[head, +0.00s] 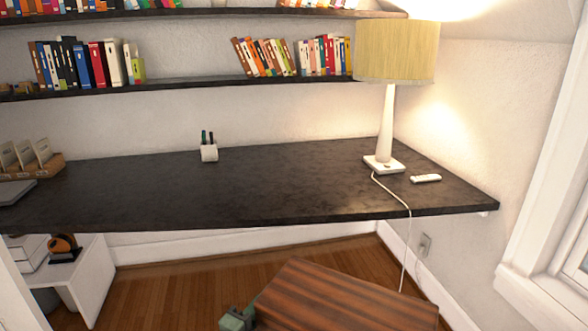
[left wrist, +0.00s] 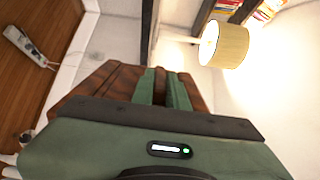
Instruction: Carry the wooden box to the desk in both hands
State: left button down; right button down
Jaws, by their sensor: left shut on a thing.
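The wooden box (head: 335,300), dark reddish-brown with stripes, is at the bottom of the head view, in front of the desk (head: 270,195) and lower in the picture. Its lower part is cut off by the frame. My left gripper (head: 240,318), green, is at the box's left edge and is shut on it. In the left wrist view its two green fingers (left wrist: 166,85) are close together against the box (left wrist: 98,82). My right gripper is not in view.
A lamp (head: 386,125) stands at the desk's right end, its cord hanging over the front edge. A remote (head: 426,178) lies beside it. A pen cup (head: 209,152) and a card holder (head: 30,165) stand farther left. The desk's middle front is bare.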

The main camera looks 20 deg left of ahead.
aim_at(249, 183)
jog(key=i+l+u, duration=0.15)
jog(key=i+u, duration=0.3)
jog(key=i+l+u, duration=0.45)
jog(key=i+j, duration=0.05)
jog(key=j, duration=0.05)
